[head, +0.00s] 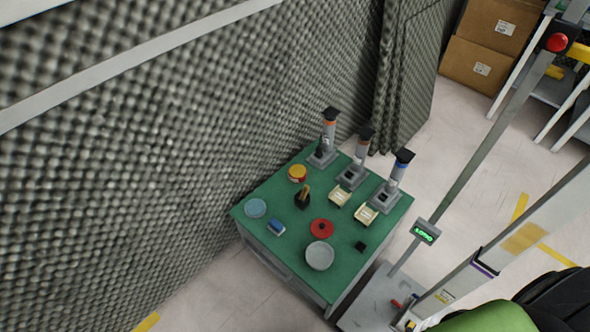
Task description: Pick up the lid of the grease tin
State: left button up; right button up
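A small round yellow tin with a red-orange rim (297,173) stands near the back left edge of the green-topped table (290,284). It may be the grease tin, but its label is too small to read. A flat red round piece (321,228) with a small dark mark in its middle lies nearer the front. I cannot tell whether it is a lid or another container. Neither of my grippers is in view.
Three grey dispensers (391,188) line the table's right-hand back edge, with two cream trays (365,214) before them. A grey bowl (319,255), a pale blue dish (255,207), a blue block (276,227) and a brush-like item (303,198) share the top. Foam wall (130,170) stands left.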

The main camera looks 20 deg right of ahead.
aim_at(321, 227)
jog(key=z, duration=0.8)
